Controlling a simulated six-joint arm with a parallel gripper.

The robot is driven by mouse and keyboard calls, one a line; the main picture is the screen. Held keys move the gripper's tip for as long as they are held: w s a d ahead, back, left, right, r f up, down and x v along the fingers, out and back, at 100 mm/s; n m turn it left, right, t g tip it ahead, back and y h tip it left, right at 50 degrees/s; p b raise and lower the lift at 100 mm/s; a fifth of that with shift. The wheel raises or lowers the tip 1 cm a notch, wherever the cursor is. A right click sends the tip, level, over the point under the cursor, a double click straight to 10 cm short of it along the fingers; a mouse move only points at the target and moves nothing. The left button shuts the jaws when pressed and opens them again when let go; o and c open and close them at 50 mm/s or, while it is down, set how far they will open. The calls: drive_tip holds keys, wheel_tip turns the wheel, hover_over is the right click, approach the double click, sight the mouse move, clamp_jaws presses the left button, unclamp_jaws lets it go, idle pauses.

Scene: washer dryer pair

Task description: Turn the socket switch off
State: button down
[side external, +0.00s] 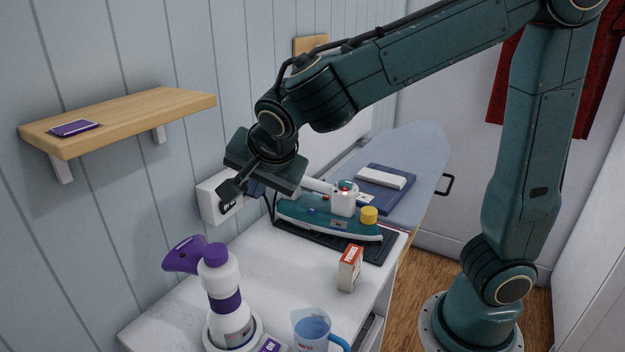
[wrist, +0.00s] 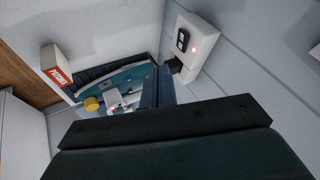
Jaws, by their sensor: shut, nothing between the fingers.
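The white wall socket (side external: 208,200) is on the panelled wall behind the counter, and also shows in the wrist view (wrist: 207,62). Its dark rocker switch (wrist: 182,40) has a small red light glowing beside it. The gripper hides part of the socket in the side view.
A teal iron (side external: 320,220) lies on a dark mat on the white counter (side external: 290,260). A red-and-white box (side external: 349,268), a white-and-purple bottle (side external: 222,280) and a blue jug (side external: 312,330) stand nearby. A wooden shelf (side external: 130,115) juts from the wall at left.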

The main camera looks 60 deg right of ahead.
idle(0.3)
approach(230, 209)
wheel_tip(230, 209, down, 5)
drive_tip(key=d, duration=0.2)
drive_tip(key=shift+w+a+r, duration=0.1)
drive_tip(key=shift+w+a, duration=0.1)
drive_tip(key=shift+w, duration=0.4)
drive_tip(key=shift+w+a+r, duration=0.15)
drive_tip(key=shift+w+a, duration=0.05)
drive_tip(key=shift+w, duration=0.35)
drive_tip(key=shift+w, duration=0.1)
drive_tip(key=shift+w+a+m+h, duration=0.2)
drive_tip(key=shift+w+m+h, duration=0.1)
drive_tip(key=shift+m, duration=0.1)
drive_tip(key=shift+d, duration=0.25)
